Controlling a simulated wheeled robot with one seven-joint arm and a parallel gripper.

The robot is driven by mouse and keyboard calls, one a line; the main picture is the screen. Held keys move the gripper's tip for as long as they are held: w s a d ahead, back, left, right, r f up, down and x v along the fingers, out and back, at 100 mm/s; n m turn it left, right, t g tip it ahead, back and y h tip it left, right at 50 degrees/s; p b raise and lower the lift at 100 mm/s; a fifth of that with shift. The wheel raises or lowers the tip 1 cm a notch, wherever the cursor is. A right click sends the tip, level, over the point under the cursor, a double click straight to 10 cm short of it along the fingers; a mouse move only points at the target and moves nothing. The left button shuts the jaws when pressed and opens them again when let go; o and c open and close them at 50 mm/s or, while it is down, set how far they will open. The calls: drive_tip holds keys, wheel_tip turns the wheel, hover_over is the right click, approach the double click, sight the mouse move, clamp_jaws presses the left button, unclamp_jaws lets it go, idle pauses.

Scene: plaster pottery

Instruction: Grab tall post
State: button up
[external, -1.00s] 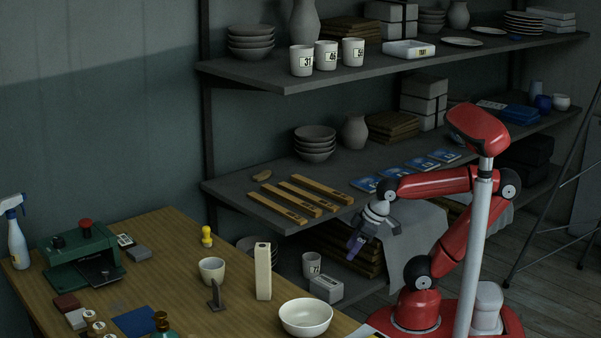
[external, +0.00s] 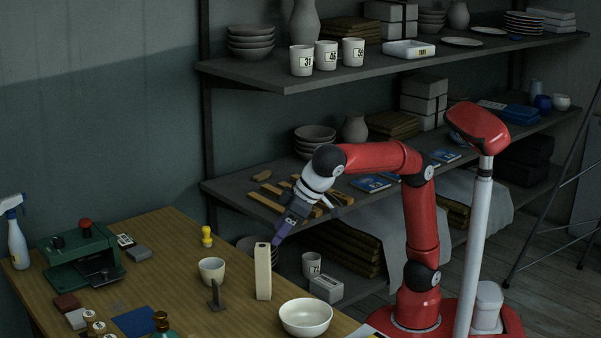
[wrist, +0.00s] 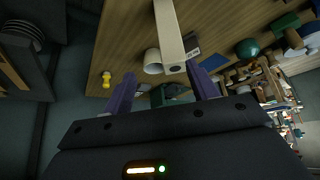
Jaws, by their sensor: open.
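The tall post (external: 263,272) is a cream, squared block standing upright on the wooden table, with a dark hole near its top. In the wrist view the post (wrist: 171,34) extends from the top edge down to its end between the two purple fingers, nearer the right one. My gripper (external: 278,239) is open and empty, tilted down, just right of and slightly above the post's top in the external view. Its spread fingers also show in the wrist view (wrist: 164,86). I cannot tell the exact gap between fingertips and post.
A cream cup (external: 212,270) and a small dark stand (external: 216,297) are left of the post. A white bowl (external: 306,317) is at its front right. A yellow piece (external: 207,237) stands behind. The shelf (external: 290,223) with wooden bars lies behind my gripper.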

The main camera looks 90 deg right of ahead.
sight(267, 246)
drive_tip(key=w+f, duration=0.1)
drive_tip(key=f, duration=0.1)
drive_tip(key=w+a+f, duration=0.1)
drive_tip(key=w+f, duration=0.1)
drive_tip(key=w+a+f, duration=0.1)
drive_tip(key=f, duration=0.1)
drive_tip(key=shift+w, duration=0.3)
drive_tip(key=shift+r, duration=0.1)
clamp_jaws()
